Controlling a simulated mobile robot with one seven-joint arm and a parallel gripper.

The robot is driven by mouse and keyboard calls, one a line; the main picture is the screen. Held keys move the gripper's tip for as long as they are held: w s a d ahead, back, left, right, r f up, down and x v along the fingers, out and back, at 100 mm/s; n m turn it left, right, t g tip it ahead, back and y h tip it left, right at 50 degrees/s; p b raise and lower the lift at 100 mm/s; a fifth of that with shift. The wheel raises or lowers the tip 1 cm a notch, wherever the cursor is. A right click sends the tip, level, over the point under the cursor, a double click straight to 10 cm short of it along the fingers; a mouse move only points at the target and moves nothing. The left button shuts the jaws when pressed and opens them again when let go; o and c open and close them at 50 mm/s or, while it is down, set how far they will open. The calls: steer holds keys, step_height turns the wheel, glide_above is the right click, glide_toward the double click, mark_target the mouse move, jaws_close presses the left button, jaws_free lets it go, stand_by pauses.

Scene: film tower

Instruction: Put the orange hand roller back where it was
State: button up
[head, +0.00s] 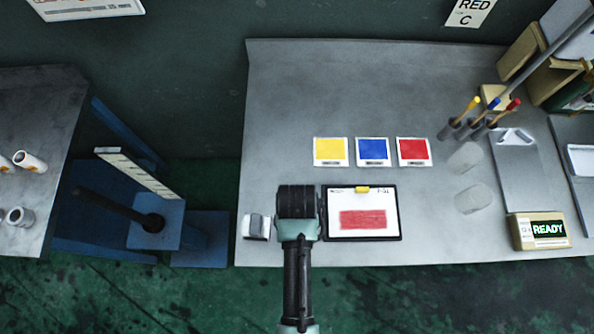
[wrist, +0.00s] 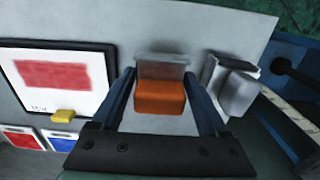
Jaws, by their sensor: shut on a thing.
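The orange hand roller (wrist: 160,97) shows in the wrist view between my gripper's two fingers, with a grey part at its far end. My gripper (wrist: 163,100) is shut on it. In the head view my gripper (head: 297,205) is over the front left of the grey bench, and its dark body hides the roller. I cannot tell whether the roller touches the bench. A small grey-and-white block (head: 256,227) is just left of my gripper; it also shows in the wrist view (wrist: 232,85).
A black-edged board (head: 361,234) with a red patch on white paper lies close to my gripper's right. Yellow (head: 330,151), blue (head: 373,151) and red (head: 413,151) cards lie behind it. A READY box (head: 540,230) stands front right. The bench's back left is clear.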

steer(key=shift+w+f, duration=0.1)
steer(key=shift+f, duration=0.6)
steer(key=shift+f, duration=0.2)
steer(key=o, duration=1.1)
steer(key=shift+r, duration=0.1)
